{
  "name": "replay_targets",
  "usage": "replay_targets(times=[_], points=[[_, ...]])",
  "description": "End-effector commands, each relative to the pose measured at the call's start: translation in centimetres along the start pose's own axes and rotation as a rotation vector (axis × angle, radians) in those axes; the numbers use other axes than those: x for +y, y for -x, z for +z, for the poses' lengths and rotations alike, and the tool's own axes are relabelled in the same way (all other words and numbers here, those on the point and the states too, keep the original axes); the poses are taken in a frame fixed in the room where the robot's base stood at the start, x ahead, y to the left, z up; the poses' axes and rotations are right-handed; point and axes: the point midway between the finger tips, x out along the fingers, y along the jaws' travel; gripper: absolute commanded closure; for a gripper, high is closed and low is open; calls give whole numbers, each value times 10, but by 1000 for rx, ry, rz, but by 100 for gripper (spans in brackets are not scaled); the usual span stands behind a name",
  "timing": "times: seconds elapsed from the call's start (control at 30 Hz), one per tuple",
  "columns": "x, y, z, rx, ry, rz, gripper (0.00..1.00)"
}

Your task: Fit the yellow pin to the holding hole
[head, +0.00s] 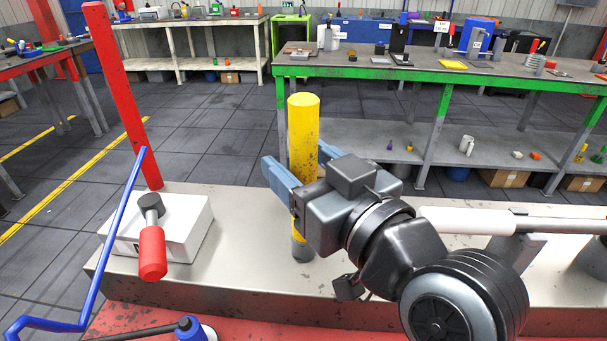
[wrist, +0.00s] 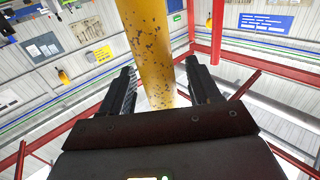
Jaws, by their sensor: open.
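The yellow pin (head: 304,125) is a tall, worn cylinder standing upright on the grey bench top (head: 255,245). Its lower end (head: 302,248) is dark grey. My gripper (head: 298,168) is at the pin's middle height, coming from the right, with its fingers apart. In the wrist view the pin (wrist: 150,45) passes between the two open fingers of my gripper (wrist: 163,88), and gaps show on both sides. I cannot make out the holding hole. Whether the pin's foot sits in a hole or only on the surface cannot be told.
A white box (head: 185,235) with a black knob and red-handled lever stands left of the pin. A red post (head: 122,95) and blue bent rod (head: 125,205) are further left. A white and grey shaft (head: 470,221) lies right. A green-edged workbench (head: 400,72) stands behind.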

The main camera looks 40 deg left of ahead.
Motion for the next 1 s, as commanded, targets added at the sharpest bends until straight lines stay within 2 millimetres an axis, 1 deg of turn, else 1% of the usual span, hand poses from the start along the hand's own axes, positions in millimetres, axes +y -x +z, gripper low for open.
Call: replay_targets(times=[0.03,0.07,0.67,0.7,1.0], points=[[0,0,0,0,0,0,38],[0,0,0,0,0,0,41],[0,0,0,0,0,0,99],[0,0,0,0,0,0,100],[0,1,-2,2,1,1,100]])
